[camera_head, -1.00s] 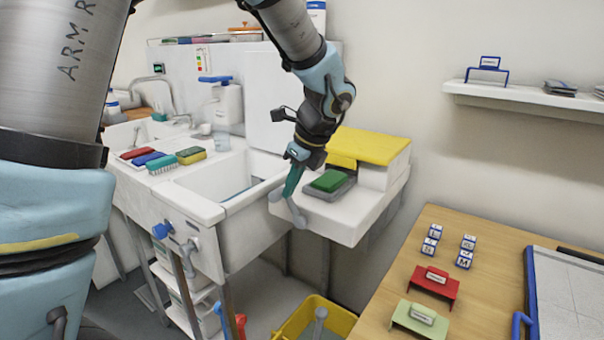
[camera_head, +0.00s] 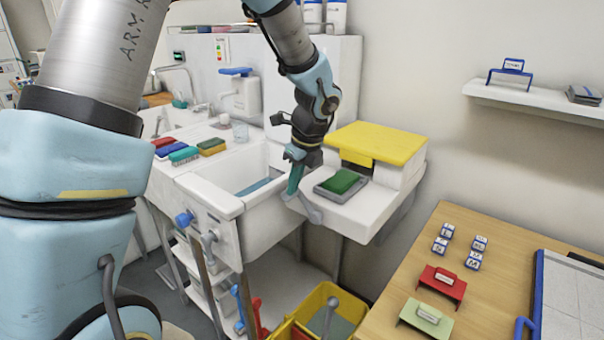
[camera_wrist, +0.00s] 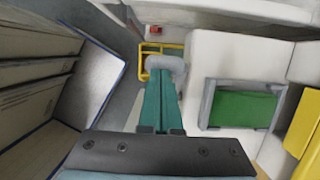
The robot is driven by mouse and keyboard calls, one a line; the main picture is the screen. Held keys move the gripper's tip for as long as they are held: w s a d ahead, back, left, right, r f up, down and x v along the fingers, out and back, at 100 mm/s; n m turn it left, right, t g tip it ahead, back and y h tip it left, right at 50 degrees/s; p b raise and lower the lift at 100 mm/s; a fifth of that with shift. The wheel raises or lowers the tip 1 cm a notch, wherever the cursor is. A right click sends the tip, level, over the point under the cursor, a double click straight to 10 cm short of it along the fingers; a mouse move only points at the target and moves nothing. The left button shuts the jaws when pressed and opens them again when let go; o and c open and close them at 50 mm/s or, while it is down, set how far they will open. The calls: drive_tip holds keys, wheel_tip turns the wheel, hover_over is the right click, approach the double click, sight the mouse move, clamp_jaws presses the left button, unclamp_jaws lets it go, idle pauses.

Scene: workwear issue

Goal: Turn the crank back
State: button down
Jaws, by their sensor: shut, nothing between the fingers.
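A grey crank (camera_head: 312,213) sits at the front right edge of the white sink unit, its arm slanting down to the right. In the wrist view the grey piece (camera_wrist: 168,63) lies right at the fingertips. My gripper (camera_head: 294,188) points down with its teal fingers shut and nothing between them. The fingers overlap the crank's upper end in the head view; I cannot tell whether they touch it. The fingers also show in the wrist view (camera_wrist: 160,88), side by side. Part of the crank is hidden behind them.
A green pad in a grey tray (camera_head: 341,184) and a yellow-topped white box (camera_head: 378,142) stand close right of my gripper. The sink basin (camera_head: 245,180) is left. A yellow bucket (camera_head: 290,322) stands below. A wooden table (camera_head: 400,290) with small stands is at right.

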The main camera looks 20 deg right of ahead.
drive_tip(key=shift+w+a+f, duration=0.3)
drive_tip(key=shift+w+f, duration=0.1)
drive_tip(key=shift+w, duration=0.15)
drive_tip(key=w+a+v, duration=0.1)
drive_tip(key=v, duration=1.2)
drive_tip(key=s+a+f+n, duration=0.2)
drive_tip(key=a+n, duration=0.7)
drive_tip(key=s+a+f+n+g+h, duration=0.1)
drive_tip(key=s+a+f+n, duration=0.1)
drive_tip(key=a+n, duration=0.8)
drive_tip(key=s+a+f+n, duration=0.2)
drive_tip(key=a+f+n, duration=0.1)
drive_tip(key=a+n, duration=0.7)
drive_tip(key=shift+s+a+f+h+p, duration=0.2)
drive_tip(key=shift+s+f+h+p, duration=0.05)
drive_tip(key=shift+h+p, duration=0.2)
